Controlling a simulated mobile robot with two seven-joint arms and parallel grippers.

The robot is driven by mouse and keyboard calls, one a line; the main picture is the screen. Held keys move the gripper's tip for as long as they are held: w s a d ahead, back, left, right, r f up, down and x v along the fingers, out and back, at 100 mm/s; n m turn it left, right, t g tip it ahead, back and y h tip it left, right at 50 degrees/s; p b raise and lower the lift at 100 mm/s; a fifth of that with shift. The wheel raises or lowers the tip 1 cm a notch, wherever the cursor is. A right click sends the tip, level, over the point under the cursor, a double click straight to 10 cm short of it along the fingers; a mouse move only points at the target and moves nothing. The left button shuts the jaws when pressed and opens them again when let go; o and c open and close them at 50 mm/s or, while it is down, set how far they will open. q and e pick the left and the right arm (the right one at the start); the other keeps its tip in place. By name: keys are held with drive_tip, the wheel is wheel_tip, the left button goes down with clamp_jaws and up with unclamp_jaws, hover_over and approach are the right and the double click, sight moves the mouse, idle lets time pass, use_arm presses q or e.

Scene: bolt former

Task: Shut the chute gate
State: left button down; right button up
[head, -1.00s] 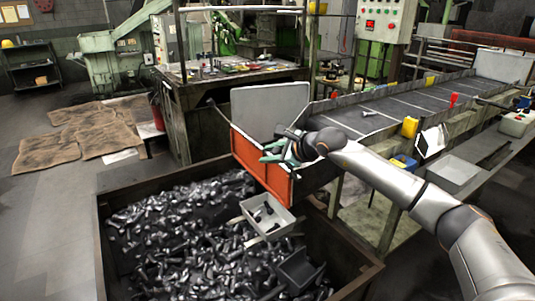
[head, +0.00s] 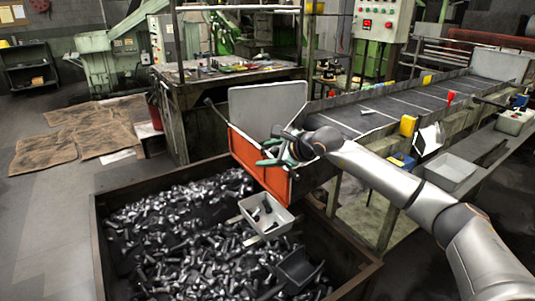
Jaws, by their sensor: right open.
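The chute (head: 318,152) is at the near end of the conveyor in the head view. An orange panel (head: 250,150) faces the bin at its mouth, and a light grey plate (head: 268,108) stands upright behind it. I cannot tell which of these is the gate. My right gripper (head: 268,155) is open, with its greenish fingers in front of the chute mouth, at the orange panel's upper part. I cannot tell whether it touches the panel. The wrist hides part of the chute mouth. My left gripper is not in view.
A large dark bin (head: 110,225) full of bolts lies below the chute. A light grey tray (head: 283,219) sits in it near the orange panel.

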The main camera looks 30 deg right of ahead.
drive_tip(key=shift+s, duration=0.1)
drive_tip(key=b+v, duration=0.2)
drive_tip(key=v, duration=1)
drive_tip(key=shift+d+b, duration=0.15)
drive_tip(key=shift+b, duration=0.25)
drive_tip(key=shift+s, duration=0.15)
